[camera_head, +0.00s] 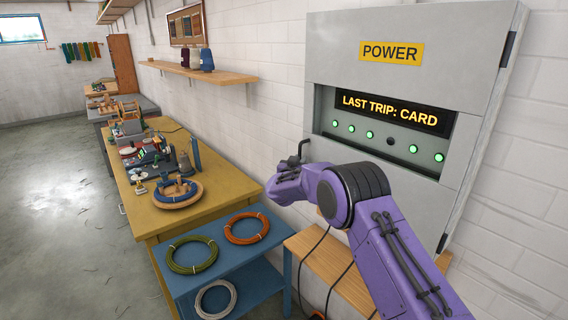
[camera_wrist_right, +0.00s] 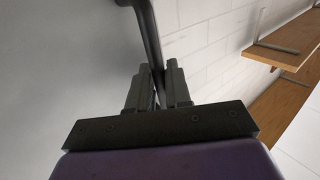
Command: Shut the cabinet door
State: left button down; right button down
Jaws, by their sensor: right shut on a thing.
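The grey cabinet (camera_head: 340,40) stands against the wall at the right, with a yellow POWER label and a lit display on its front. Its door shows hinges at the right edge; I see no clear gap at the left edge, and my arm hides part of the lower front. A dark bent handle (camera_head: 303,147) sticks out at the door's left side. My right gripper (camera_head: 292,166) is at this handle. In the right wrist view the handle (camera_wrist_right: 148,35) runs down between the fingers (camera_wrist_right: 158,90), which are closed on it. My left gripper is not in view.
A wooden bench (camera_head: 310,250) stands below the cabinet, with dark cables. A blue table (camera_head: 215,265) with cable-like coils and a yellow workbench (camera_head: 225,190) with tools stand to the left. A wall shelf (camera_head: 225,76) is above. Floor at far left is clear.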

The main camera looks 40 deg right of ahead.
jog(key=shift+d+r, duration=0.25)
jog(key=shift+r, duration=0.35)
jog(key=c, duration=1.3)
grip_release()
jog(key=shift+d, duration=0.1)
jog(key=shift+o, duration=0.2)
jog(key=shift+f, duration=0.15)
jog(key=shift+f, duration=0.1)
jog(key=shift+s+a+f, duration=0.1)
jog(key=shift+a+f, duration=0.1)
jog(key=shift+a, duration=0.05)
jog(key=b+v, duration=0.4)
jog(key=v, duration=0.6)
jog(key=shift+r, duration=0.15)
jog(key=shift+a, duration=0.25)
